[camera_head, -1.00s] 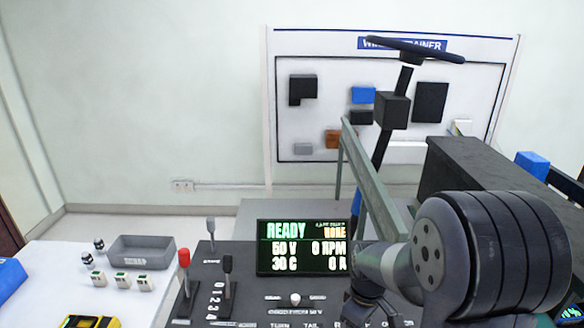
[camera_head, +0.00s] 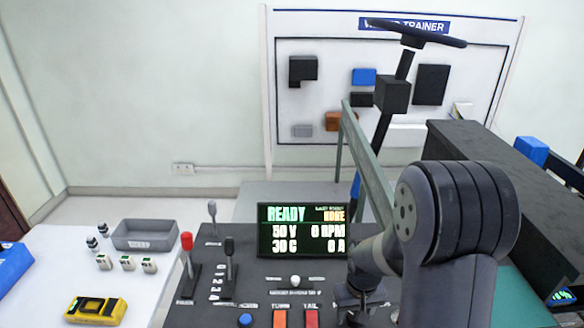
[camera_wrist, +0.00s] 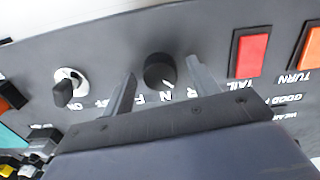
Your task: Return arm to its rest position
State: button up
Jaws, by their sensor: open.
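My gripper (camera_wrist: 160,70) is open in the wrist view, its two grey fingers spread on either side of a black rotary knob (camera_wrist: 160,72). The knob sits on the dark control panel (camera_wrist: 215,45) by the letters R, N and F, with its white mark near the N. I cannot tell how far the fingertips are above the panel. In the head view, my bent arm is at the lower right, over the panel's right side, and its end partly hides that area.
A screen (camera_head: 303,230) reads READY, 50 V, 0 RPM. A red-topped lever (camera_head: 187,262) and a black-topped lever (camera_head: 229,265) stand on the panel. A key switch (camera_wrist: 68,85) is left of the knob. A grey beam (camera_head: 375,165) and black box (camera_head: 490,165) lie behind my arm.

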jog(key=m+p, duration=0.2)
jog(key=m, duration=0.3)
jog(key=shift+r+m, duration=0.1)
jog(key=shift+m, duration=0.2)
jog(key=m+p, duration=0.2)
jog(key=m, duration=0.2)
jog(key=shift+m+p, duration=0.4)
jog(key=shift+r, duration=0.35)
